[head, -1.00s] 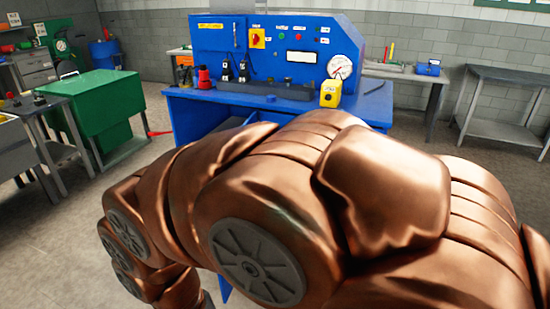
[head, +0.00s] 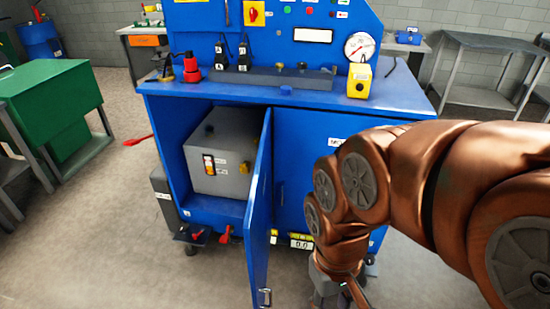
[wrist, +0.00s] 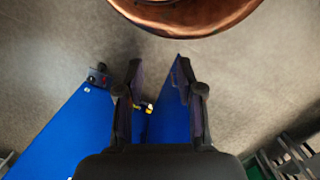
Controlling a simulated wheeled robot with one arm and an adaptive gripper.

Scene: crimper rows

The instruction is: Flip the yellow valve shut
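I cannot clearly pick out the yellow valve. Small yellow pieces (head: 275,237) show low under the front of the blue cabinet, by a white 0.0 display; they are too small to tell as handle or label. In the wrist view a small yellow piece (wrist: 149,106) shows between my fingers, beyond them. My gripper (wrist: 158,72) is open, with a clear gap between its two dark fingers and nothing held. In the head view it hangs low in front of the cabinet's right side, partly hidden by my arm.
The blue cabinet (head: 170,180) has its left door (head: 258,215) swung open towards me, baring a grey box (head: 222,150). A red handle (head: 225,235) hangs below it. A yellow box (head: 359,82) stands on the top.

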